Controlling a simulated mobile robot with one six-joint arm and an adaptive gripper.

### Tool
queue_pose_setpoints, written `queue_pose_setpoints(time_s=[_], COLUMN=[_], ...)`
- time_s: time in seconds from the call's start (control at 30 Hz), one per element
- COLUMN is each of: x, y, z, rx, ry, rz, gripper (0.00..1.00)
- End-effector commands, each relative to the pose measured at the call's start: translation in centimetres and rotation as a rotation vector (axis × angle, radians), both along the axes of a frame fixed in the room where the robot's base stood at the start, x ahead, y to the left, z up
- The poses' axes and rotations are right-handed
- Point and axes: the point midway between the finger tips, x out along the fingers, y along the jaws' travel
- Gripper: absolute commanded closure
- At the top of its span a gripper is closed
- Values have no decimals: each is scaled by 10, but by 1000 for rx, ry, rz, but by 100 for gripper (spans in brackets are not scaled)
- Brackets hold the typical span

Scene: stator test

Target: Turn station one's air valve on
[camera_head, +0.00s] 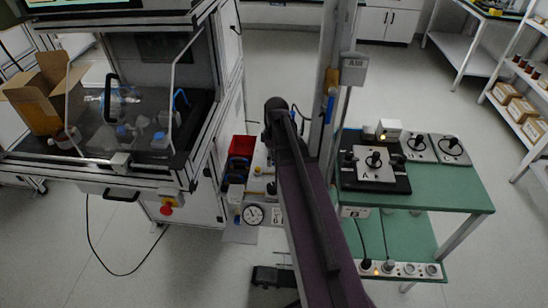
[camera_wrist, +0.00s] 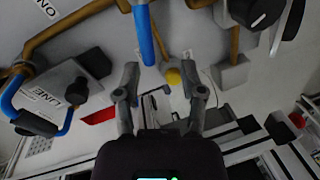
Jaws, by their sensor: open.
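In the wrist view my gripper (camera_wrist: 163,88) is open, its two grey fingers apart with nothing between the tips. A straight blue lever (camera_wrist: 145,38) hangs from the top edge, just beyond the left finger; I see no contact. An "ON" mark shows near the left edge. In the head view a blue lever (camera_head: 329,108) hangs on the post, below a grey box marked "AIR" (camera_head: 354,68). My arm hides my gripper there.
Brown pipes (camera_wrist: 75,25) and a black knob (camera_wrist: 255,12) crowd the wrist view. In the head view a green table (camera_head: 455,188) with test units stands right. An enclosed bench (camera_head: 120,180) stands left, and a red bin (camera_head: 241,147) sits between.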

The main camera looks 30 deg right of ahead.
Motion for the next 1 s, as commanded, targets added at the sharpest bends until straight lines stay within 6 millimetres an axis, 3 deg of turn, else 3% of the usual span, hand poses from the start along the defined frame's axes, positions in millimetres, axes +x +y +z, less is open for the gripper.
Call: queue_pose_setpoints(time_s=[1.0], x=[-33], y=[115], z=[190], rx=[-139], ry=[-32], rz=[-432], gripper=[48])
